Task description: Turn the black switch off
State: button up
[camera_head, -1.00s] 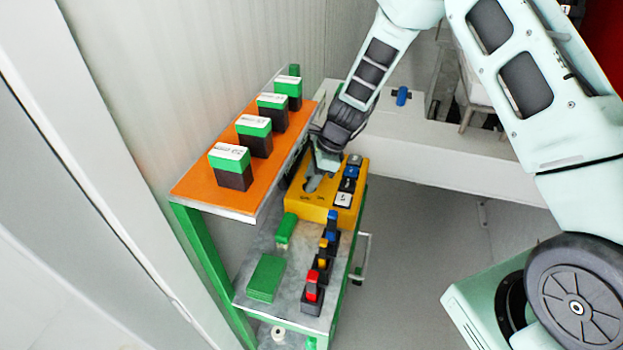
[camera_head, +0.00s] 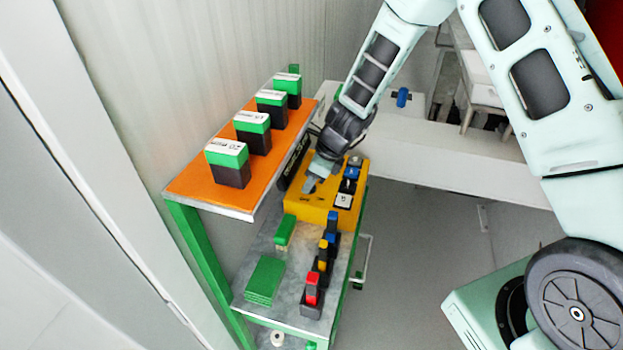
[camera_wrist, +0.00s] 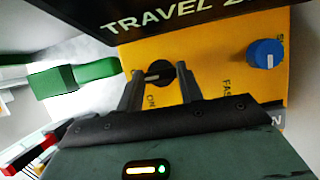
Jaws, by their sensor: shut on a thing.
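The yellow control box (camera_head: 318,207) stands on the grey lower shelf, beside the orange shelf. In the wrist view, the black round switch (camera_wrist: 159,73) sits on the yellow panel (camera_wrist: 205,62), with a light pointer mark on it and lettering close by, partly hidden by a finger. My gripper (camera_wrist: 160,84) reaches the panel with its two fingers on either side of the switch, shut on it. In the head view, my gripper (camera_head: 312,182) is over the top of the yellow box and hides the switch.
Blue knob (camera_wrist: 265,54) is right of my fingers; a dark "TRAVEL" display edge (camera_wrist: 190,18) is close above them. Black-and-green blocks (camera_head: 230,165) stand on the orange shelf (camera_head: 200,188). Several coloured switches (camera_head: 312,290) and green blocks (camera_head: 265,280) are on the lower shelf.

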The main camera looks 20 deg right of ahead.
jog(key=o, duration=0.7)
jog(key=shift+r, duration=0.15)
jog(key=v, duration=1.7)
